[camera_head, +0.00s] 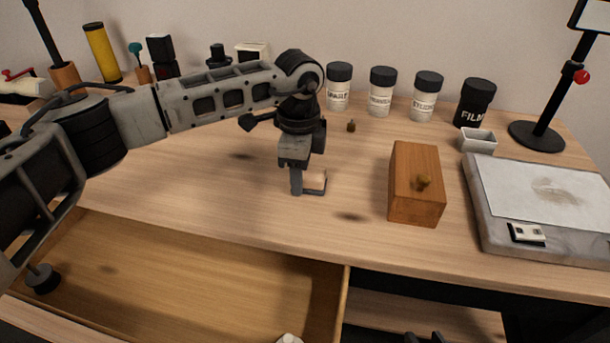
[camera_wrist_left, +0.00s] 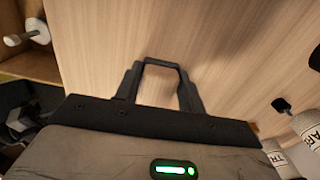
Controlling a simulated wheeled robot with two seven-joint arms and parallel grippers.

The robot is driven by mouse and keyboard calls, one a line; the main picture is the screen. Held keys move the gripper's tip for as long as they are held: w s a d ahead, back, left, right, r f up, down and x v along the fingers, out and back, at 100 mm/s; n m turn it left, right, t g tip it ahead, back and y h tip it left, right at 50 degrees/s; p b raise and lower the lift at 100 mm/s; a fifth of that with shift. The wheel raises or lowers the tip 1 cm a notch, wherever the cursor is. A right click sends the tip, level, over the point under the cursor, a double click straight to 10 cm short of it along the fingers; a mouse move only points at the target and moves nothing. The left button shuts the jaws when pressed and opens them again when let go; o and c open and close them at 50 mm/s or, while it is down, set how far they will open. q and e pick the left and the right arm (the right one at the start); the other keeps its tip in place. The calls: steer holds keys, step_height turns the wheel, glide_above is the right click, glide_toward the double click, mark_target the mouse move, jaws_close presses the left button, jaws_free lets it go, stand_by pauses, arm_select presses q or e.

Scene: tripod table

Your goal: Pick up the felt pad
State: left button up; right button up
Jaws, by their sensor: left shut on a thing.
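My left gripper (camera_head: 309,184) reaches in from the left and points down over the middle of the table. It is shut on what looks like the felt pad (camera_head: 315,181), a small piece with a pale pinkish face and a thin dark edge. In the left wrist view the pad (camera_wrist_left: 160,78) spans the gap between the fingertips (camera_wrist_left: 159,88). A dark shadow lies on the table apart from the gripper, so the pad seems to be above the top. Two dark tips at the bottom edge appear to be my right gripper (camera_head: 425,338), mostly cut off.
A wooden box with a knob (camera_head: 416,180) stands right of the gripper. White jars (camera_head: 380,95) and a black film can (camera_head: 474,103) line the back. A grey slab (camera_head: 540,240) lies right. An open drawer (camera_head: 180,270) sits below the table's front edge.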

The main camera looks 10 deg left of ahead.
arm_select(q)
steer(key=shift+r, duration=0.15)
steer(key=shift+r, duration=0.25)
step_height(320, 180, up, 2)
steer(key=shift+r, duration=0.2)
steer(key=s+d+r, duration=0.6)
steer(key=s+r, duration=0.4)
steer(key=s, duration=0.2)
steer(key=shift+s, duration=0.35)
steer(key=shift+f, duration=0.1)
steer(key=shift+o, duration=0.9)
steer(key=shift+c, duration=0.5)
